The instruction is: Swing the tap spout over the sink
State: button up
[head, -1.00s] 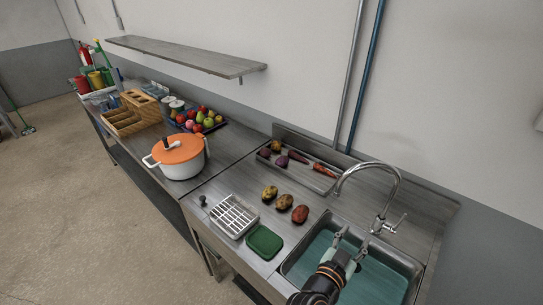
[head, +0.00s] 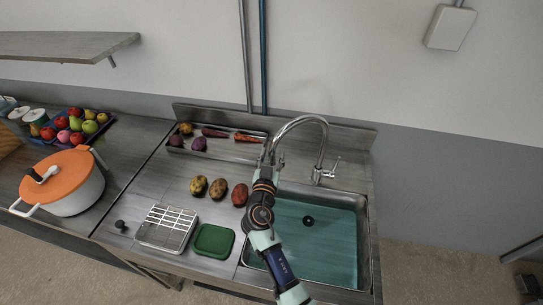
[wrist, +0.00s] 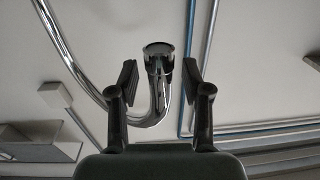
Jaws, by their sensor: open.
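The chrome tap spout (head: 299,119) arches up from its base behind the sink and curves left. Its end hangs by my gripper, left of the basin's back edge in the head view. The tap lever (head: 332,166) stands right of the base. The sink (head: 364,245) is a steel basin with a teal bottom and a dark drain. My gripper (head: 271,158) is at the spout's end, which my arm partly hides. In the wrist view the open fingers of my gripper (wrist: 159,82) stand either side of the spout's end (wrist: 158,60), with gaps on both sides.
Potatoes (head: 218,188) lie on the counter left of my arm. Behind them a shallow tray (head: 220,153) holds vegetables. A wire rack (head: 167,227) and green lid (head: 213,240) are at the front. An orange-lidded pot (head: 64,180) stands further left. The basin is empty.

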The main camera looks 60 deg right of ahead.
grip_shut()
dwell(0.5)
